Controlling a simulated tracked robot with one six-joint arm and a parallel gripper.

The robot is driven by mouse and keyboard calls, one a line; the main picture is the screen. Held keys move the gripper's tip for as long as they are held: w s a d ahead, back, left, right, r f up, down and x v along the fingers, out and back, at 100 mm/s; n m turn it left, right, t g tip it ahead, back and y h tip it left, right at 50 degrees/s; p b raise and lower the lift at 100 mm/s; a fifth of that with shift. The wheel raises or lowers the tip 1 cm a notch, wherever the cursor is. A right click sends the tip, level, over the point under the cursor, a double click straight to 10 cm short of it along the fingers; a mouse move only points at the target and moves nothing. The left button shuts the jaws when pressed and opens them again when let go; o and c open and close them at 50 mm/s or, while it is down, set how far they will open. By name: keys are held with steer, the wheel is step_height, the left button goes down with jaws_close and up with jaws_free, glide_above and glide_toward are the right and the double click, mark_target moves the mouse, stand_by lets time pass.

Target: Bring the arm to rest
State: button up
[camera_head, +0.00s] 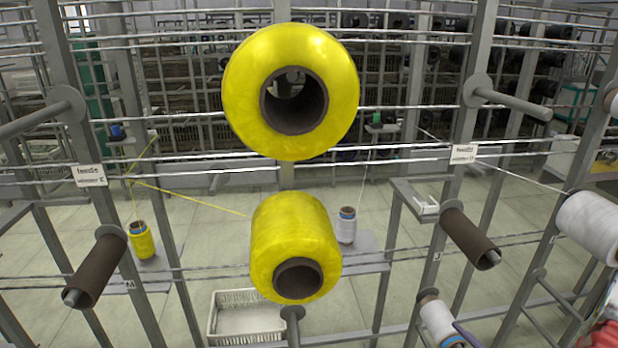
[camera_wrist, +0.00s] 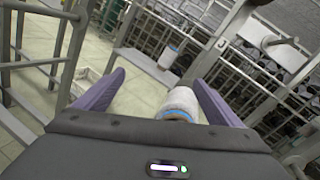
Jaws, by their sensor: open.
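My gripper (camera_wrist: 158,78) shows in the wrist view as two purple fingers spread wide apart. A white bobbin (camera_wrist: 181,102) with a blue and tan end appears between the fingers from this angle, with gaps at both sides. In the head view, a similar white bobbin (camera_head: 437,318) sits low at the right-hand post. A purple strip beside it at the bottom edge looks like one of my fingers. Most of my gripper is out of the head view, so I cannot tell its exact distance from the bobbin.
Two large yellow spools (camera_head: 290,92) hang centrally on the rack. Bare brown cores (camera_head: 97,270) stick out on pegs at both sides. A white spool (camera_head: 588,228) is at the right. A white basket (camera_head: 247,318) stands on the floor behind. Posts, rails and pegs crowd the space.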

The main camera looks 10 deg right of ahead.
steer(key=w+a+r+n+g+y, duration=0.1)
steer(key=a+r+n+g+y, duration=0.35)
steer(key=a+r+n, duration=0.35)
steer(key=s+a+r+n+g, duration=0.4)
steer(key=a+n+g, duration=0.1)
steer(key=a, duration=0.4)
steer(key=s+a+r+n+g, duration=0.35)
steer(key=a+n+g, duration=0.2)
steer(key=a, duration=0.35)
steer(key=s+d+r+n+t+h, duration=0.1)
steer(key=s+r+n+t+h, duration=0.2)
steer(key=s+r+n+h, duration=0.5)
steer(key=shift+s+d+r+n+h, duration=0.15)
steer(key=shift+s+r+n+h, duration=0.25)
steer(key=shift+r+n+h, duration=0.95)
steer(key=shift+r+m+y, duration=0.3)
steer(key=shift+r+m, duration=0.05)
steer(key=shift+m, duration=0.25)
steer(key=shift+c, duration=0.3)
